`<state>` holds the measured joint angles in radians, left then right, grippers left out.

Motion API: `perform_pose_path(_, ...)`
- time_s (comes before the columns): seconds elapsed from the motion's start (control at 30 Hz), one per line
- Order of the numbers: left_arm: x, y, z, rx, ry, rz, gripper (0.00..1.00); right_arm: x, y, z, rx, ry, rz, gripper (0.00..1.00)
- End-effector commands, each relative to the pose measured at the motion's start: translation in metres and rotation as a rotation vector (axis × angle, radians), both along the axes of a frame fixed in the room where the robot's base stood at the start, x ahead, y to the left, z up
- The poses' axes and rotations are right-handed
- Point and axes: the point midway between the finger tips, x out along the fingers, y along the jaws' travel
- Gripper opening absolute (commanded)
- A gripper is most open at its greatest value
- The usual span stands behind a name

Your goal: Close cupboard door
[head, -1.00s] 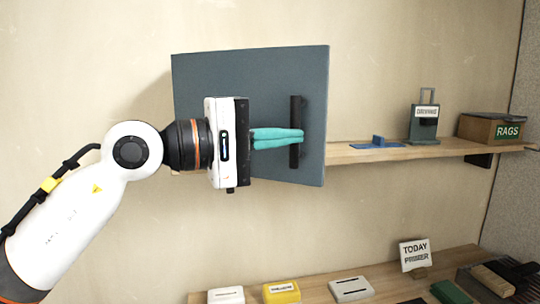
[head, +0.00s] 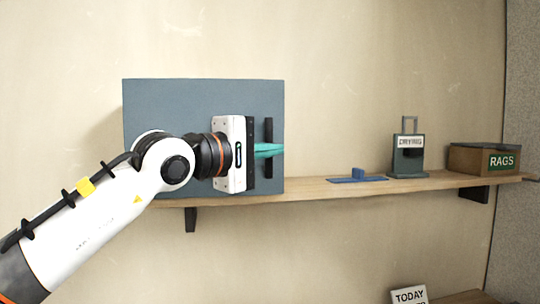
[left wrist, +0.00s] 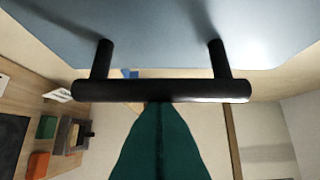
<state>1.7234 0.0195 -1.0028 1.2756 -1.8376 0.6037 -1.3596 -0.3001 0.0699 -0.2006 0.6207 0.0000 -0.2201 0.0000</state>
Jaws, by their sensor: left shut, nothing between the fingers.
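The grey-blue cupboard door (head: 200,98) faces me at the left of the head view and looks shut or nearly so; its edge gap cannot be made out. Its black bar handle (head: 268,128) stands upright near the door's right edge. My left gripper (head: 280,150) has its teal fingers shut and empty, lying across the handle at mid-height. In the left wrist view the handle (left wrist: 160,91) crosses the picture and the teal fingertips (left wrist: 160,106) end at it; whether they touch cannot be told. My right gripper is not in view.
A wooden shelf (head: 310,189) runs under the cupboard to the right. On it are a blue flat item (head: 357,178), a "DRYING" holder (head: 408,165) and a "RAGS" box (head: 484,159). A "TODAY" sign (head: 409,295) stands lower right.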

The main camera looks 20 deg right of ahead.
Motion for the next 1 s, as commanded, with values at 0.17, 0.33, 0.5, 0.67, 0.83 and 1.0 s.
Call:
perform_pose_path(0.17, 0.003, 0.001, 0.000, -0.001, 0.000, 0.011, 0.00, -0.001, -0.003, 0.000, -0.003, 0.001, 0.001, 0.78)
perform_pose_path(0.33, 0.003, 0.001, 0.000, 0.000, 0.000, 0.011, 0.00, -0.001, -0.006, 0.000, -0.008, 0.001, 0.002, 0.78)
perform_pose_path(0.5, 0.003, 0.001, 0.001, 0.000, 0.000, 0.010, 0.00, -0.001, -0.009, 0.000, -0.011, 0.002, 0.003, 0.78)
perform_pose_path(0.67, 0.003, 0.000, 0.018, -0.001, -0.002, 0.011, 0.00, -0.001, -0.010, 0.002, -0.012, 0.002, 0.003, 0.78)
perform_pose_path(0.83, 0.002, 0.000, 0.052, -0.002, -0.003, 0.010, 0.00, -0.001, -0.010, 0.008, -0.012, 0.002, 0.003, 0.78)
perform_pose_path(1.0, 0.002, -0.001, 0.082, -0.001, -0.001, 0.010, 0.00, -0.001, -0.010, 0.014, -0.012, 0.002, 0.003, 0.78)
